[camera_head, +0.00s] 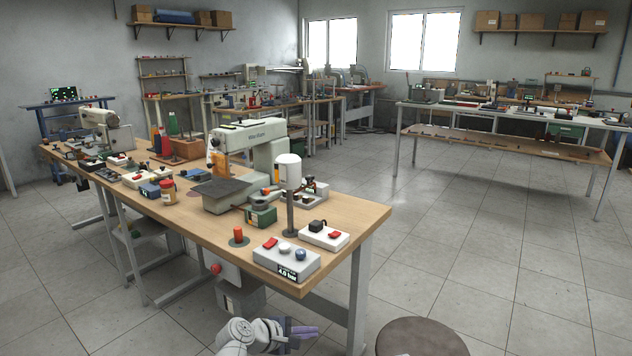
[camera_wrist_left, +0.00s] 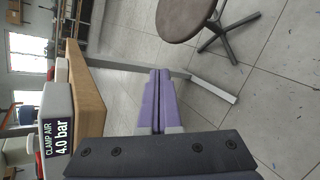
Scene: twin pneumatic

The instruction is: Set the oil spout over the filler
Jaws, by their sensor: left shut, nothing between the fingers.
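My left gripper (camera_head: 303,332) is at the bottom of the head view, low in front of the near end of the workbench (camera_head: 345,226). Its purple fingers are shut and empty, apart from everything on the bench. They also show pressed together in the left wrist view (camera_wrist_left: 158,75). A sewing machine (camera_head: 240,140) stands on the bench with a green box (camera_head: 261,216) beside its bed. I cannot tell which part is the oil spout or the filler. My right gripper is not in view.
A grey box marked 4.0 bar (camera_head: 287,260) sits at the near bench corner, beside a white-topped post (camera_head: 289,173) and a white switch box (camera_head: 323,236). A round brown stool (camera_head: 422,338) stands lower right. The floor right of the bench is open.

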